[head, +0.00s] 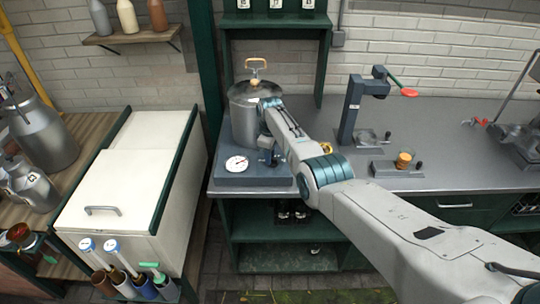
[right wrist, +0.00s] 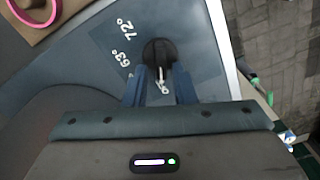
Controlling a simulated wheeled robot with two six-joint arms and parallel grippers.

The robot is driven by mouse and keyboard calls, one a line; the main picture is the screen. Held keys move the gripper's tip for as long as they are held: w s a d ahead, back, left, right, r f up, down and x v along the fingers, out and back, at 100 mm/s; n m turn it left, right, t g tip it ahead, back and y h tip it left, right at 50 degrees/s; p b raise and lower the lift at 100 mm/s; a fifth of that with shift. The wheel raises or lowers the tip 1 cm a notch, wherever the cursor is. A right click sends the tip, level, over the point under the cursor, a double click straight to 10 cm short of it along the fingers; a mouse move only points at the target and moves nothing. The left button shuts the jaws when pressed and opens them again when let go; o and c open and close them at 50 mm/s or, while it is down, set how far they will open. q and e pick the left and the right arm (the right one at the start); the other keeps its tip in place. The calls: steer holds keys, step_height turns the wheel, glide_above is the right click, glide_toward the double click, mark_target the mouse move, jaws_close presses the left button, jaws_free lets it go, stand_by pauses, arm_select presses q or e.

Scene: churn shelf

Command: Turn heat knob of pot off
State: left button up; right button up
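The silver pot (head: 243,118) with an orange-handled lid stands on a dark grey heater base (head: 258,180) at the left end of the counter. A round white dial (head: 237,164) is on the base's front. The black heat knob (right wrist: 158,51) shows in the right wrist view, on a plate marked 72° and 63°, with another partly hidden mark near the fingers. A pale pointer line on the knob faces the gripper. My right gripper (right wrist: 162,73) is open, its two blue fingers apart at the knob's near edge; contact is unclear. My left gripper is out of view.
A white chest (head: 125,185) with a handle stands left of the counter. A dark stand with a red-tipped lever (head: 352,108) is right of the pot. Metal cans (head: 45,135) stand at far left.

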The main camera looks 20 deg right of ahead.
steer(key=shift+o, duration=0.4)
step_height(320, 180, up, 11)
steer(key=b, duration=0.2)
steer(key=shift+s+f, duration=0.1)
steer(key=shift+f, duration=0.05)
